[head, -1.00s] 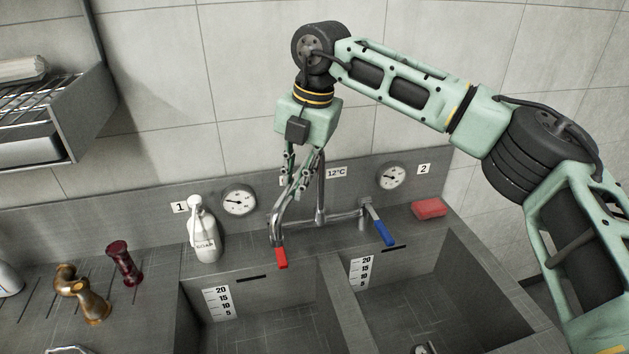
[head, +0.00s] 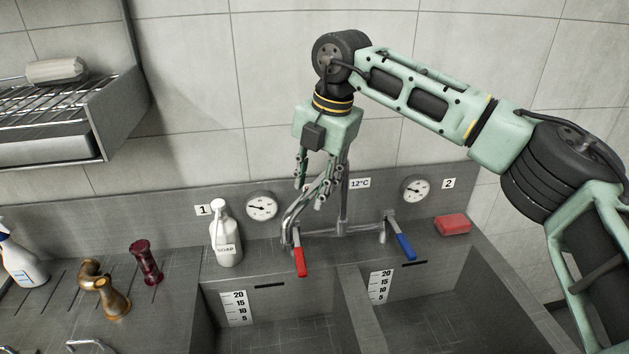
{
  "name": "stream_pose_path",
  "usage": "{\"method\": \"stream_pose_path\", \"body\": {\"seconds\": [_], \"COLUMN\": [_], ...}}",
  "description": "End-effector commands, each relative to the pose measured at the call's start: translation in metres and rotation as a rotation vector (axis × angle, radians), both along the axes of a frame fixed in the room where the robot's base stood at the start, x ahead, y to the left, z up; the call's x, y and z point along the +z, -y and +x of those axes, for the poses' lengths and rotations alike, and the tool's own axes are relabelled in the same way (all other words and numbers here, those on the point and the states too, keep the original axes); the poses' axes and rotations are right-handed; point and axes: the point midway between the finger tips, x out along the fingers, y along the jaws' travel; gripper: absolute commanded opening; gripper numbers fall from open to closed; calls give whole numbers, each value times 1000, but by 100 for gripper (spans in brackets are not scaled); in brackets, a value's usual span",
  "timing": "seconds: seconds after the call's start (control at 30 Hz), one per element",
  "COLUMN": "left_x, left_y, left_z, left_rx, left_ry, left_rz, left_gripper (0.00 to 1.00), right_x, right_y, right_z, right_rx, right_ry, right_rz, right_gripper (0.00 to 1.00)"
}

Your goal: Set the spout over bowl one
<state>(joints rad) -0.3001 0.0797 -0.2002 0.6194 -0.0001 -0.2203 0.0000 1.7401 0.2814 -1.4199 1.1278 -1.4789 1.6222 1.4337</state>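The mixer (head: 342,215) stands behind the two sinks, with a red lever (head: 301,262) on its left and a blue lever (head: 405,247) on its right. Its metal spout (head: 291,214) bends to the left and forward, on the side of bowl one (head: 285,335), the left sink marked by label 1. The spout's end shows close to the red lever. My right gripper (head: 311,195) points down at the spout, its fingers apart and open. Its fingers partly hide the spout; I cannot tell whether they touch it. My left gripper is not in view.
A soap bottle (head: 225,235) stands left of the red lever. A red sponge (head: 452,225) lies on the right ledge. Bowl two (head: 440,320) is on the right. Brass (head: 104,290) and dark red (head: 146,262) pieces stand on the left counter.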

Motion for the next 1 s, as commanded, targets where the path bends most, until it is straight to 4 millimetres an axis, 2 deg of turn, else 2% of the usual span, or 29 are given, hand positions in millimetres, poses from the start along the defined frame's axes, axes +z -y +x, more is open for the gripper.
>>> {"method": "stream_pose_path", "body": {"seconds": [0.23, 0.37, 0.8, 1.0], "left_x": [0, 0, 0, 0], "left_y": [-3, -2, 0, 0], "left_z": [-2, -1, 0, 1], "left_rx": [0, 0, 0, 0], "left_ry": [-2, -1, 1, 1], "left_rz": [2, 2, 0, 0], "left_gripper": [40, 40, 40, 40], "right_x": [0, 10, 95, 115], "right_y": [0, 2, 16, 19], "right_z": [0, -1, -10, -12], "right_rx": [0, 0, -1, 0], "right_ry": [-1, 1, 1, 0], "right_rz": [-1, -1, 0, 0], "right_gripper": [36, 36, 36, 36]}}
